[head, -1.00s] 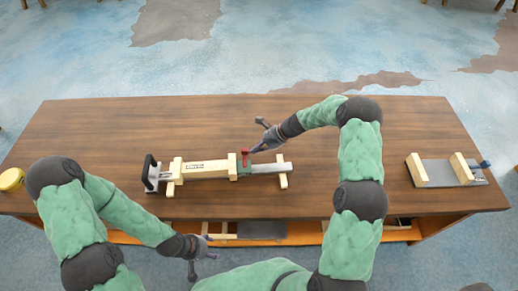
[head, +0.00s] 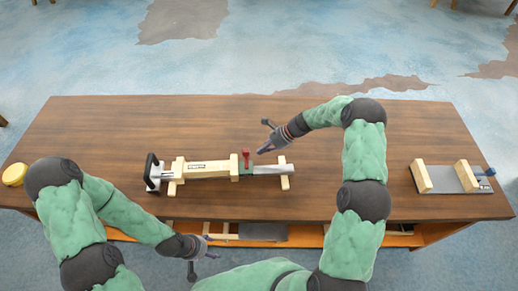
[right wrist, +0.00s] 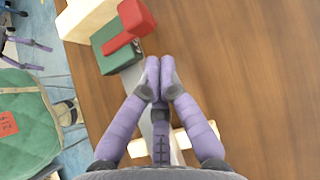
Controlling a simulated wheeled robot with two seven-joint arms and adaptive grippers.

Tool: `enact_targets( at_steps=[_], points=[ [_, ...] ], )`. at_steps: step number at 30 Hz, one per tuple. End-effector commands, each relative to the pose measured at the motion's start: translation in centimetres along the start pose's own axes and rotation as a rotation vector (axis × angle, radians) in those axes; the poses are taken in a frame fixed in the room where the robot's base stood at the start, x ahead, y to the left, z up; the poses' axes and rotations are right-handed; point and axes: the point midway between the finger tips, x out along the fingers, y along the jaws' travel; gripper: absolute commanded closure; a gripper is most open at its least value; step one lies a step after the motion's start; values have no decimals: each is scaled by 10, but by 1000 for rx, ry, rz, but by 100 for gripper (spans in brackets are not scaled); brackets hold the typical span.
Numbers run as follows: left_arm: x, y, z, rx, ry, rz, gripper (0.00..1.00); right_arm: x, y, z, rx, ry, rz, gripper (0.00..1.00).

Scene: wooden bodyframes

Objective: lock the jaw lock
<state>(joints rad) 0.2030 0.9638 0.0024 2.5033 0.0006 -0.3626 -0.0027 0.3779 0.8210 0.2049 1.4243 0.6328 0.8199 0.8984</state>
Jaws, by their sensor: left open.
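The wooden jaw device lies across the middle of the table. Its pale wooden body (head: 209,168) has a metal bar at the right end. The red lock lever (head: 246,158) sits on a green block (head: 246,172) near that end. In the right wrist view, the lever (right wrist: 133,22) lies over the green block (right wrist: 115,53). My right gripper (head: 260,151) is just right of the lever, apart from it. Its fingertips (right wrist: 160,63) are together with nothing visible between them. My left gripper (head: 212,247) is open and empty at the table's front edge, away from the device.
A black handle (head: 151,168) stands at the device's left end. A second wooden fixture (head: 443,178) with a grey base sits at the table's right. A yellow round object (head: 14,175) is at the left edge. The table's back is clear.

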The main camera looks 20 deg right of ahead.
Motion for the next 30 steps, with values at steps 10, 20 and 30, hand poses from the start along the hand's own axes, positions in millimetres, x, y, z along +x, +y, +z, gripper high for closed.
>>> enact_targets(
  at_steps=[10,20,30],
  points=[
    [-6,2,0,0,0,0,35,-65,4,-4,1,0,-2,100],
    [-8,3,0,1,0,0,35,-102,5,-5,0,0,0,100],
    [-8,3,0,0,0,0,35,-105,6,-5,0,0,1,100]
  ],
)
